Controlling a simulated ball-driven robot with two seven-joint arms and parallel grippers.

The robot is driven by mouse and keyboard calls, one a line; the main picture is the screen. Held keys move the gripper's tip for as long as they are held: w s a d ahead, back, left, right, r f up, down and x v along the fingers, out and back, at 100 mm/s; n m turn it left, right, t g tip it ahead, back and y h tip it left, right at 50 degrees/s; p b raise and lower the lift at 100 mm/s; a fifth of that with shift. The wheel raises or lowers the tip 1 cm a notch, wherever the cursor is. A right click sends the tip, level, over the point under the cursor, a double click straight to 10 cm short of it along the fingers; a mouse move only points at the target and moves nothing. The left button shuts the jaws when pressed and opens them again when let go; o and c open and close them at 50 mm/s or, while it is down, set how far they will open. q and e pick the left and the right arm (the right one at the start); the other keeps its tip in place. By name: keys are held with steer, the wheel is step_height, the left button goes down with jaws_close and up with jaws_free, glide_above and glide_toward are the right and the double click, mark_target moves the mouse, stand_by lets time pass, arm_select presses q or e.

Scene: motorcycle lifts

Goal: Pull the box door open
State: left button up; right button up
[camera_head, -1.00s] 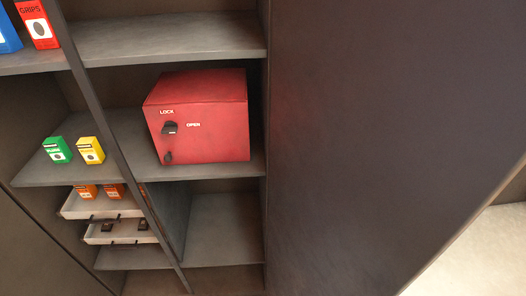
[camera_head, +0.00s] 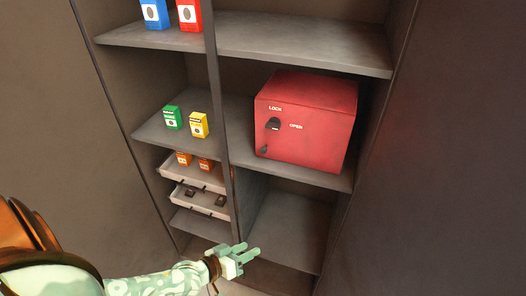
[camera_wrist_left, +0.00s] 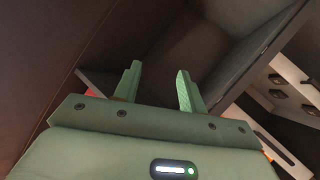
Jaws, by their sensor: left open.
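The red box (camera_head: 308,122) stands on the middle shelf, in the right part of the cabinet. Its front door shows LOCK and OPEN labels, a dark knob (camera_head: 272,124) and a small dark fitting below it; the door looks shut. My left gripper (camera_head: 252,252) is open and empty, low in front of the cabinet, below and left of the box and apart from it. In the left wrist view the two green fingers (camera_wrist_left: 158,82) stand apart with nothing between them. The box is not clear in that view. My right gripper is not in view.
A dark upright post (camera_head: 217,120) divides the cabinet. Left of it are green (camera_head: 173,117) and yellow (camera_head: 198,124) cartons and pulled-out trays (camera_head: 201,199) with small items. Cabinet side panels stand on both sides. The compartment below the box (camera_head: 285,232) is empty.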

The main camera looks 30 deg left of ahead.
mark_target(264, 152)
arm_select(q)
step_height(264, 152, up, 22)
steer(key=w+d+r+n+t+y, duration=0.15)
steer(key=n+t+y, duration=0.35)
steer(key=n, duration=1.5)
steer(key=w+a+n+y, duration=0.1)
steer(key=w+a+n, duration=0.1)
steer(key=w, duration=0.3)
steer(key=w+a+f+n+y+b, duration=0.1)
steer(key=w+a+n, duration=0.1)
steer(key=w, duration=0.3)
steer(key=w+a+n+y, duration=0.1)
steer(key=w+a+n, duration=0.1)
steer(key=w, duration=0.3)
steer(key=shift+w+a+f+n+g+b, duration=0.3)
steer(key=shift+a+n, duration=0.1)
steer(key=shift+n, duration=0.2)
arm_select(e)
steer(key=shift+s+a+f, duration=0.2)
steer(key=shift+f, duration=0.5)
arm_select(q)
jaws_close()
